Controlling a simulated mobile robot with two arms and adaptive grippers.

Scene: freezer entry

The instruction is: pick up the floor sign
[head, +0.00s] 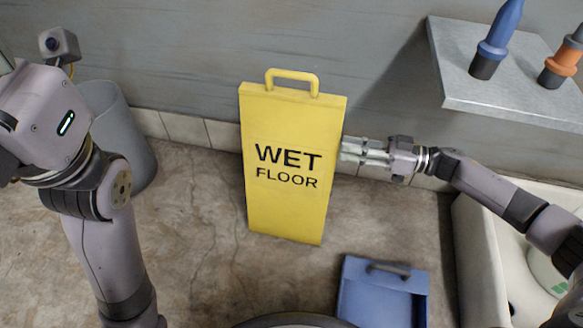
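The yellow floor sign (290,208) stands upright on the floor in the middle of the head view, in front of the grey wall. It reads "WET FLOOR" and has a loop handle (292,74) on top. My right gripper (350,150) comes in from the right, with its fingertips at the sign's right edge, about mid-height. The fingers look close to or against that edge; I cannot tell whether they grip it. My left arm is at the left side, well away from the sign, and its fingers do not show.
A grey bin (122,130) stands at the left by the wall. A blue dustpan-like tray (375,300) lies on the floor at front right. A metal shelf (470,90) with a blue bottle (498,38) and an orange one (563,62) juts out at upper right. A white basin (483,260) is at right.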

